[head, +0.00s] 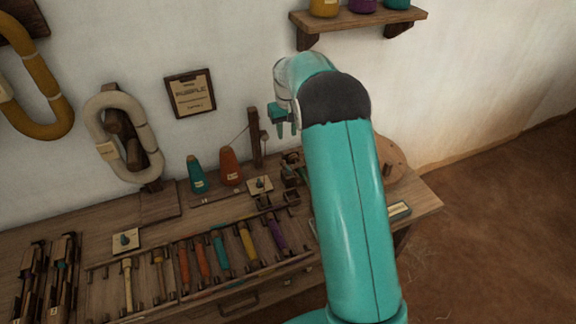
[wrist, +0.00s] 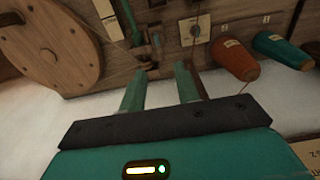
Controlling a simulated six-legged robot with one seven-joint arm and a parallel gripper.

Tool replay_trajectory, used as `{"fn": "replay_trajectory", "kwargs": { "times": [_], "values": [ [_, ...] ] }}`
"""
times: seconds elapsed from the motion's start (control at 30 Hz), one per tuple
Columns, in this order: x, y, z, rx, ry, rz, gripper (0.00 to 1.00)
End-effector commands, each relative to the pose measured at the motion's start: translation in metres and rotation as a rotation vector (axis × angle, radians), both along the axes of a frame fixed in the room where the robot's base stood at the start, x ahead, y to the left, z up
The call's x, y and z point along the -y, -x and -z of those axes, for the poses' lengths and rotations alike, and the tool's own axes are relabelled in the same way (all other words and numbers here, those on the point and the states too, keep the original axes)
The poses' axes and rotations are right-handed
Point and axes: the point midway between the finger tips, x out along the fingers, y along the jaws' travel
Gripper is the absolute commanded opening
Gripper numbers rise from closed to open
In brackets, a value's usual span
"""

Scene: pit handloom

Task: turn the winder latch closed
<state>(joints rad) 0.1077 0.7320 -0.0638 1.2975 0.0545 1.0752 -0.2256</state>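The winder (head: 292,166) stands on the bench, partly hidden behind my arm. Its wooden wheel (head: 392,160) shows right of the arm. In the wrist view the wheel (wrist: 50,42) is large at the upper left, and small dark fittings (wrist: 155,42) stand beside it. The latch seems to be among these fittings, but they are too small and dark to tell its position. My gripper (head: 287,130) is above the winder, beside the wooden post. In the wrist view its two fingers (wrist: 160,72) are spread, empty, and point toward the fittings, apparently without touching them.
Teal (head: 197,175) and orange (head: 230,167) thread cones stand left of the winder; the post (head: 256,137) rises beside them. A rack of coloured bobbins (head: 222,250) lies along the bench front. A shelf (head: 360,22) with jars hangs above. Open floor lies to the right.

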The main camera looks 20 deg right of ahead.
Motion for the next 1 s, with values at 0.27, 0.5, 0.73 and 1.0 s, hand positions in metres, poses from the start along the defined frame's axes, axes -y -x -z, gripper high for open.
{"fn": "replay_trajectory", "kwargs": {
  "times": [0.27, 0.5, 0.73, 1.0],
  "values": [
    [0.01, -0.018, 0.049, -0.039, 0.0, -0.009, 0.32],
    [0.01, -0.017, 0.077, -0.043, -0.001, -0.009, 0.32],
    [0.01, -0.017, 0.123, -0.043, -0.002, -0.009, 0.32],
    [0.01, -0.017, 0.17, -0.04, -0.001, -0.009, 0.32]
  ]
}}
